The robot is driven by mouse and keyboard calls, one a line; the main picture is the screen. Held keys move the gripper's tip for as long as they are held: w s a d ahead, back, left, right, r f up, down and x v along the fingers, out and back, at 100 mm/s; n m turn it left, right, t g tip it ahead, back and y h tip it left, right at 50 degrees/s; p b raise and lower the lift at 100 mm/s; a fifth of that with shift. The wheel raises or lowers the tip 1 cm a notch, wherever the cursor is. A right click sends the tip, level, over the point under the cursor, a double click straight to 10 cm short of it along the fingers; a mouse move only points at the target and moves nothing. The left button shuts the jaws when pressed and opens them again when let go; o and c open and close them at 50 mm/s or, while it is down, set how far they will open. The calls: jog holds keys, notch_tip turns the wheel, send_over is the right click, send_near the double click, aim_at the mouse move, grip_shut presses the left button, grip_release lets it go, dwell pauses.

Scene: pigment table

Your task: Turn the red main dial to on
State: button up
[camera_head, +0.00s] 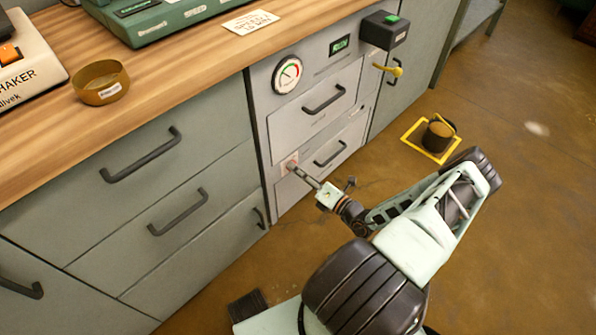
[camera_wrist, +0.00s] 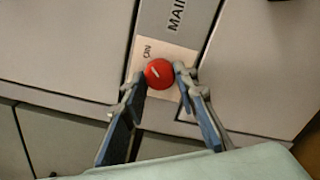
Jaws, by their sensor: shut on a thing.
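The red main dial (camera_wrist: 159,73) sits on a pale plate (camera_wrist: 150,51) marked "ON", below the "MAIN" label, in the wrist view. A light pointer line on the dial lies at a slant. My gripper (camera_wrist: 158,78) has one finger on each side of the dial and is shut on it. In the head view, my gripper (camera_head: 296,168) reaches the lower left of the grey cabinet front at the pale plate (camera_head: 288,162). The dial itself is mostly hidden there by the fingers.
Drawer handles (camera_head: 323,98) stick out above and beside the dial. A round gauge (camera_head: 287,74) and a green-lit display (camera_head: 340,45) are higher up. A dark pot (camera_head: 438,135) stands on the floor inside a yellow square.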

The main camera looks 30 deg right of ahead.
jog(key=shift+m, duration=0.4)
jog(key=o, duration=1.2)
jog(key=shift+c, duration=0.2)
jog(key=v, duration=0.7)
jog(key=shift+s, duration=0.2)
